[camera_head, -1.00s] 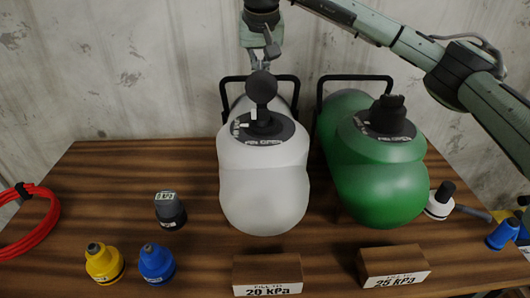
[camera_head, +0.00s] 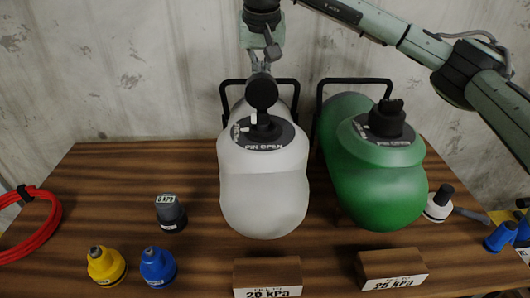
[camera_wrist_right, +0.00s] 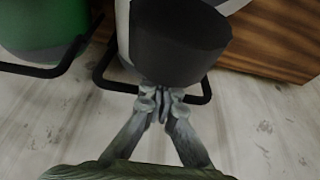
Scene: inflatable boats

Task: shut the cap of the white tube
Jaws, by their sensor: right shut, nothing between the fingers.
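The white tube (camera_head: 262,190) lies on the wooden table, its rounded end toward me. On its top is a black valve base (camera_head: 263,133), and the round black cap (camera_head: 262,92) stands up open above it. My right gripper (camera_head: 261,66) is behind and just above the cap, fingers shut and empty. In the right wrist view the shut fingertips (camera_wrist_right: 160,102) are at the near edge of the dark cap (camera_wrist_right: 180,45); whether they touch it I cannot tell. My left gripper is not in view.
A green tube (camera_head: 375,180) with a black valve lies to the right. Black handle frames (camera_head: 355,80) rise behind both tubes. A yellow (camera_head: 106,266), a blue (camera_head: 158,267) and a dark fitting (camera_head: 171,214) stand at left, by a red hose (camera_head: 40,230). Wooden label blocks (camera_head: 267,274) stand in front.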

